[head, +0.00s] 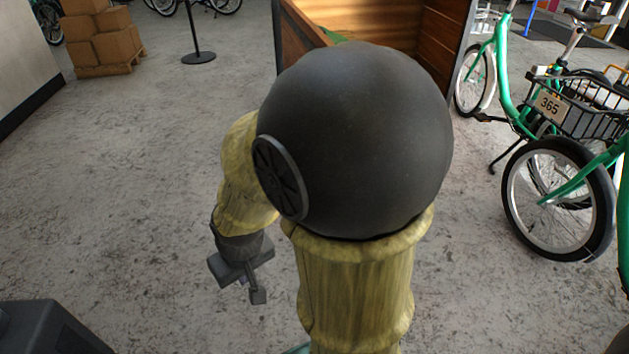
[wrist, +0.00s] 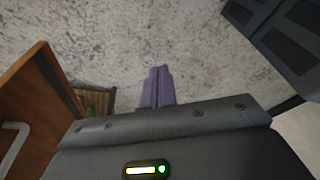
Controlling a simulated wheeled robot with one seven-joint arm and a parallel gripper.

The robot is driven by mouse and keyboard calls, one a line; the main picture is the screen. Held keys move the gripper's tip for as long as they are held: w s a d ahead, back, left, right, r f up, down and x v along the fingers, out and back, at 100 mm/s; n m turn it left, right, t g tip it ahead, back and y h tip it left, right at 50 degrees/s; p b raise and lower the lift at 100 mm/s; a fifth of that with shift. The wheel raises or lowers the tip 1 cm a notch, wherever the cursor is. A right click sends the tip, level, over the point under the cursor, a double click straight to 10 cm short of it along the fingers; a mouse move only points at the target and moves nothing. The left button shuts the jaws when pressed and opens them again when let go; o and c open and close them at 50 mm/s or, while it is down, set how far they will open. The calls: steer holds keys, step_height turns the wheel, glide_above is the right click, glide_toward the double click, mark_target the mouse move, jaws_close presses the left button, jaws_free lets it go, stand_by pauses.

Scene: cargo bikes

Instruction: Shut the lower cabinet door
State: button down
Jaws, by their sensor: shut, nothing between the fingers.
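A brown wooden panel with a pale bar handle (wrist: 14,142), which looks like the cabinet door (wrist: 42,100), stands at the left of the wrist view. It stands open beside a slatted wooden interior (wrist: 95,97) with a bit of green in it. My gripper (wrist: 157,72) is shut and empty, to the right of the panel and apart from it, over bare floor. In the head view my gripper (head: 257,294) hangs low at the left of my arm.
A wooden box-like structure (head: 400,30) stands behind my arm. Green bikes (head: 555,195) stand at the right. Stacked cartons (head: 103,35) on a pallet and a black post stand (head: 198,57) are at the far left. The grey floor at the left is clear.

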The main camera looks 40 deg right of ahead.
steer(key=shift+r, duration=0.1)
steer(key=w+d+r+n+g+h+p, duration=0.6)
steer(key=d+r+n+p, duration=0.7)
steer(key=p, duration=2.4)
steer(key=w+r+h, duration=0.2)
steer(key=w, duration=0.1)
steer(key=shift+d+p, duration=0.3)
steer(key=shift+p, duration=0.05)
steer(key=s+d+r+p+x, duration=0.1)
steer(key=d+r+p+x, duration=0.1)
steer(key=x, duration=1)
steer(key=shift+d+p, duration=0.2)
steer(key=shift+p, duration=0.35)
steer(key=shift+s+d+f, duration=0.1)
steer(key=shift+s+f, duration=0.05)
steer(key=shift+s, duration=0.05)
